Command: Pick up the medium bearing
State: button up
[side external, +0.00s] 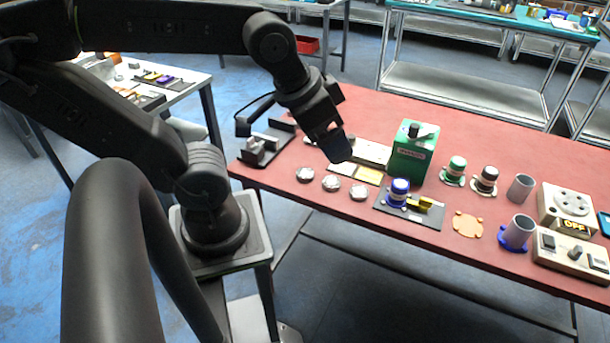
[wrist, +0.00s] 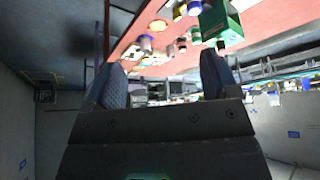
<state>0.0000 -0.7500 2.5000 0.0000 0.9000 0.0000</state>
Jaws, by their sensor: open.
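Three small round silver pieces, which look like bearings, lie in a row near the table's front edge: a left one (side external: 305,175), a middle one (side external: 331,184) and a right one (side external: 360,192). They look close in size, and I cannot tell which is the medium bearing. My gripper (side external: 338,150) is above the table, behind and above the row, touching none of them. In the wrist view my gripper (wrist: 163,82) has its two blue fingers wide apart with nothing between them. The silver pieces cannot be made out in the wrist view.
The red table (side external: 480,130) holds a green box (side external: 413,155), a dark plate with a blue-topped part (side external: 398,192), an orange disc (side external: 467,224), grey cylinders (side external: 521,188) and a switch box (side external: 570,255). A black fixture (side external: 262,147) stands at the left end.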

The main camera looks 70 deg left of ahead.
jog(key=n+g, duration=0.6)
jog(key=n, duration=1.4)
send_over(306, 173)
notch_tip(306, 173, down, 24)
jog(key=shift+r, duration=0.2)
jog(key=shift+d+f, duration=0.1)
jog(key=shift+f, duration=2.9)
jog(key=c, duration=1.1)
